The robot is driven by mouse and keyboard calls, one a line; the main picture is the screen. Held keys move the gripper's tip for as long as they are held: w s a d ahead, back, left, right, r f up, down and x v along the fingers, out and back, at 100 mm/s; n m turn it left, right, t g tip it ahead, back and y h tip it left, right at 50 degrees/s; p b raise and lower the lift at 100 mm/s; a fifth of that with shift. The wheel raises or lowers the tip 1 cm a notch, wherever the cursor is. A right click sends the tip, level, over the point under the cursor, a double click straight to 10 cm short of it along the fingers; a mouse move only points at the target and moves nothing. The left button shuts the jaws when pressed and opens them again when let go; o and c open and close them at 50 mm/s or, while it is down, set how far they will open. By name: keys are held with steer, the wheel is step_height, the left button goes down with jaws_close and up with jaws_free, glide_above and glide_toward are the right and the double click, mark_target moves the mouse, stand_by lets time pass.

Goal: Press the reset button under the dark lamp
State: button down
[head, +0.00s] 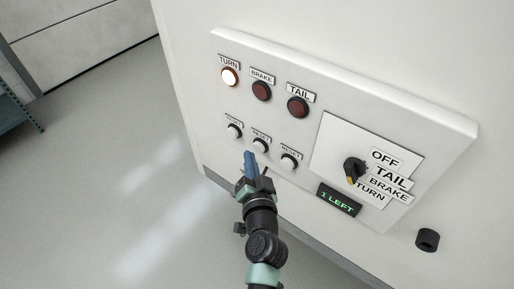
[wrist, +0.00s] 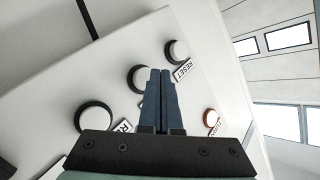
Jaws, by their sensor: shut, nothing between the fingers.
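On the panel, the TURN lamp (head: 229,76) glows white; the BRAKE lamp (head: 261,91) and TAIL lamp (head: 297,107) are both dark red. Below them are three white reset buttons in black rings: left (head: 234,131), middle (head: 260,145) and right (head: 289,161). My gripper (head: 249,157) is shut and empty, its blue fingertips just below the middle button in the head view. In the wrist view, the fingertips (wrist: 160,70) overlap the edge of the middle button (wrist: 140,78). I cannot tell whether they touch the panel.
Right of the buttons is a selector knob (head: 354,170), its orange mark toward the lower left, beside OFF, TAIL, BRAKE and TURN labels. A display (head: 339,199) below reads "1 LEFT". A black round fitting (head: 427,240) protrudes at lower right. Open floor (head: 110,170) lies left.

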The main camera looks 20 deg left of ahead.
steer(key=shift+w, duration=0.1)
stand_by(0.7)
steer(key=shift+w+d+b, duration=0.15)
steer(key=shift+w+b, duration=0.15)
steer(key=shift+w+d, duration=0.2)
steer(key=shift+w, duration=0.25)
stand_by(0.9)
steer(key=shift+s, duration=0.1)
steer(key=shift+s+a, duration=0.35)
steer(key=shift+s, duration=0.4)
steer(key=s, duration=0.1)
steer(key=s+a, duration=0.1)
steer(key=s, duration=0.1)
steer(key=s+p, duration=0.1)
steer(key=shift+s+a, duration=0.35)
stand_by(0.6)
